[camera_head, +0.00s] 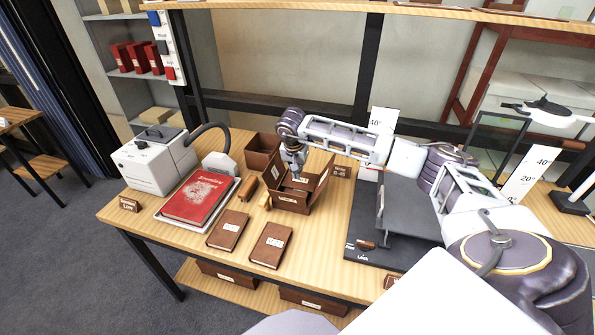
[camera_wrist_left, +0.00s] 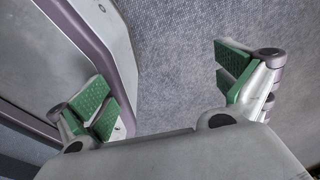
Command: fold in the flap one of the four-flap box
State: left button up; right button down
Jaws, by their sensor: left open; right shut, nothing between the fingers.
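The brown four-flap box (camera_head: 291,203) stands on the table in the middle of the head view, with at least one flap (camera_head: 325,176) raised at its right side. My right gripper (camera_head: 296,176) points down at the box's opening, its fingers shut with nothing between them. Whether the fingertips touch a flap I cannot tell, and the gripper hides part of the box's inside. My left gripper (camera_wrist_left: 165,88) shows only in the left wrist view, its green-padded fingers wide apart and empty above grey carpet.
A red book (camera_head: 198,196) lies on a tray left of the box, with two brown boxes (camera_head: 271,245) in front. An open brown box (camera_head: 262,152) stands behind left. A white device (camera_head: 155,163) is far left, a dark stand (camera_head: 374,240) right. Small wooden tools lie beside the box.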

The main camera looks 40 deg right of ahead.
aim_at(298, 184)
jog(key=shift+r+p, duration=0.45)
jog(key=shift+r, duration=0.5)
pick_arm(q)
jog(key=shift+s+d+r, duration=0.5)
jog(key=shift+s+r, duration=0.05)
jog(key=shift+r, duration=0.1)
pick_arm(e)
jog(key=s+a+r, duration=0.4)
jog(key=s+a, duration=0.2)
jog(key=a, duration=0.1)
jog(key=shift+a+r, duration=0.25)
jog(key=shift+a, duration=0.05)
